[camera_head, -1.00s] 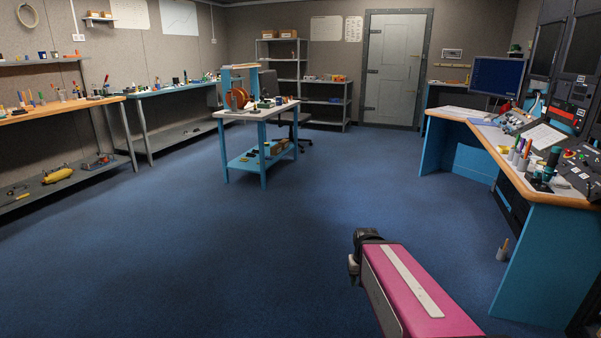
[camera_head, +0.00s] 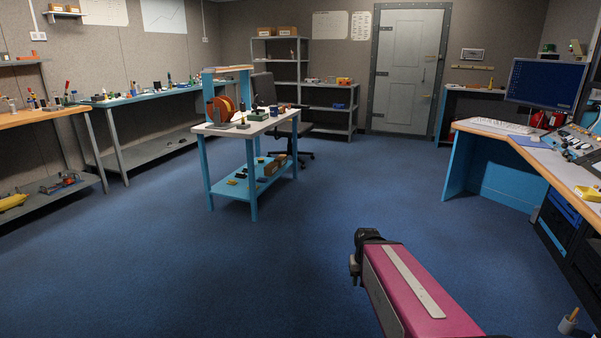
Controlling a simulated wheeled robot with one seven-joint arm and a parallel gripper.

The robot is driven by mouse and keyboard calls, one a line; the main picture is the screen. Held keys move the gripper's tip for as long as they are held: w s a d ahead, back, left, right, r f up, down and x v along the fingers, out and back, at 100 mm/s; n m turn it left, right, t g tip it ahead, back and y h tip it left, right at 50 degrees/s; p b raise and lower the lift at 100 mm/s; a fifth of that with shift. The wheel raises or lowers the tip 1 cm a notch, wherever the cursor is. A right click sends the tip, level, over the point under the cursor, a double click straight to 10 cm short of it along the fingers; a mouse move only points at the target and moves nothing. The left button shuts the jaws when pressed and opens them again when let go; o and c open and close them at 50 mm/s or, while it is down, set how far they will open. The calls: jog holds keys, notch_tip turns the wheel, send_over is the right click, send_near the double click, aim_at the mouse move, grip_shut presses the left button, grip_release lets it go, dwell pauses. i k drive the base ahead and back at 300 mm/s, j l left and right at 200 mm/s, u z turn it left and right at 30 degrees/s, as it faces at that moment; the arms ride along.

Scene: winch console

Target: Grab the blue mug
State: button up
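I cannot make out a blue mug for certain in this view. Small items stand on the blue workbench (camera_head: 150,97) along the left wall and on the white-topped blue table (camera_head: 240,128) in the middle, but they are too small to tell apart. My arm shows at the bottom right as a pink link with a dark joint. My gripper's fingers are not in the picture.
A console desk (camera_head: 560,172) with a monitor (camera_head: 545,83) stands on the right. A small pot (camera_head: 568,322) is on the floor at lower right. A chair (camera_head: 265,92) stands behind the middle table. The blue carpet (camera_head: 270,270) ahead is clear.

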aim_at(274, 111)
jog(key=i, duration=3.8)
